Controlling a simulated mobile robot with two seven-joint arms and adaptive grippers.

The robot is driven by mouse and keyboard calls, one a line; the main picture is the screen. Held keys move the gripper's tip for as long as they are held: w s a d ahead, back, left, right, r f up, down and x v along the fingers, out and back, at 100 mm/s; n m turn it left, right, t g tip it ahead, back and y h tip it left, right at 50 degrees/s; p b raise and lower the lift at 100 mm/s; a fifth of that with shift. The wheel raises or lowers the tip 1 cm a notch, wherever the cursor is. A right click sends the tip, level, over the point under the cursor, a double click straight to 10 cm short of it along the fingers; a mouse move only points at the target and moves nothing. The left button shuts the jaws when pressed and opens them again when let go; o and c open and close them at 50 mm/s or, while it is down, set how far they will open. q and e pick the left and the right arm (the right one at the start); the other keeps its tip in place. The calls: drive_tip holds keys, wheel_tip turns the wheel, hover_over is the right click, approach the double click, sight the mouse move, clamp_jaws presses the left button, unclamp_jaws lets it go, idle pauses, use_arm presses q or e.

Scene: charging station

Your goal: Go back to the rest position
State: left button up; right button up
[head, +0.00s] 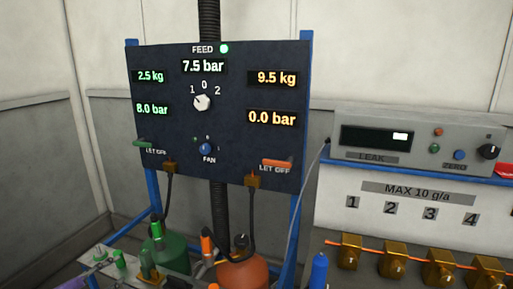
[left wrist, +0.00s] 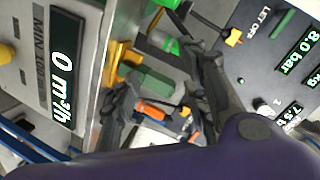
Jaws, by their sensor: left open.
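My left gripper (left wrist: 160,85) shows in the left wrist view with its dark fingers apart. Its jaws are open, and I see nothing clearly held. A green block and an orange-handled part (left wrist: 150,110) show between and behind the fingers; I cannot tell whether they touch. In the head view only a bit of my purple left arm (head: 74,284) shows at the bottom left edge; the gripper is hard to make out there. My right gripper is in neither view.
A dark feed panel (head: 180,110) stands on a blue frame. Green (head: 172,252) and orange (head: 243,272) cylinders stand below it, with hoses. A grey leak tester (head: 415,140) is at right, above several brass valves (head: 394,264). A meter (left wrist: 62,70) is close in the left wrist view.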

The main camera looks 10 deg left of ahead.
use_arm(q)
drive_tip(key=s+d+f+n+g+y+p, duration=0.1)
drive_tip(key=s+d+f+n+g, duration=0.35)
drive_tip(key=s+d+f, duration=1.1)
drive_tip(key=s+d+n+g+p, duration=0.1)
drive_tip(key=s+d+n, duration=0.2)
drive_tip(key=s+d, duration=0.5)
drive_tip(key=s+d+f+n+g+p, duration=0.1)
drive_tip(key=s+d+n, duration=0.3)
drive_tip(key=d, duration=0.9)
drive_tip(key=shift+s+d+p, duration=0.3)
drive_tip(key=shift+s+p, duration=0.05)
drive_tip(key=shift+s, duration=1.5)
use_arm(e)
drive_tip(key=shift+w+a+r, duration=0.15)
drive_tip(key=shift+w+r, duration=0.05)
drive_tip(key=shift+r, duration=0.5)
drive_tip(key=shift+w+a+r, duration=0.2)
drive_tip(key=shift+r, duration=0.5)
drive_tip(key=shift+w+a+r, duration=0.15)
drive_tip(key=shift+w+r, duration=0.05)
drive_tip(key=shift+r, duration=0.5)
